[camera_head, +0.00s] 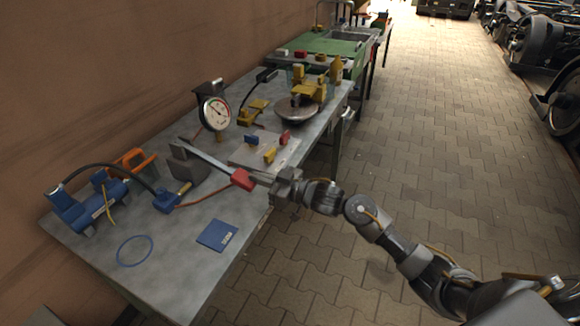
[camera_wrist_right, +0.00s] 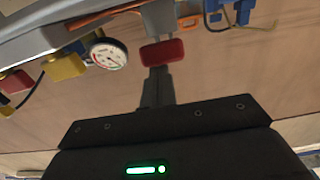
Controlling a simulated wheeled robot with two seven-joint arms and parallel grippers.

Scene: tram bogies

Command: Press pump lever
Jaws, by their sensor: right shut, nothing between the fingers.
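The red grip also shows in the right wrist view (camera_wrist_right: 162,52), straight ahead of the fingers. My right gripper (camera_head: 260,180) is shut and empty, with its fingertips right at the outer end of the red grip. In the wrist view, the grey fingers (camera_wrist_right: 157,88) overlap the grip's edge; I cannot tell whether they touch it. My left gripper is out of view.
A round dial gauge (camera_head: 215,113) stands behind the lever. A plate (camera_head: 243,154) with coloured blocks lies to the right. A blue tool (camera_head: 90,205), a blue block (camera_head: 165,201), a hose and a blue booklet (camera_head: 217,235) lie on the left part of the bench.

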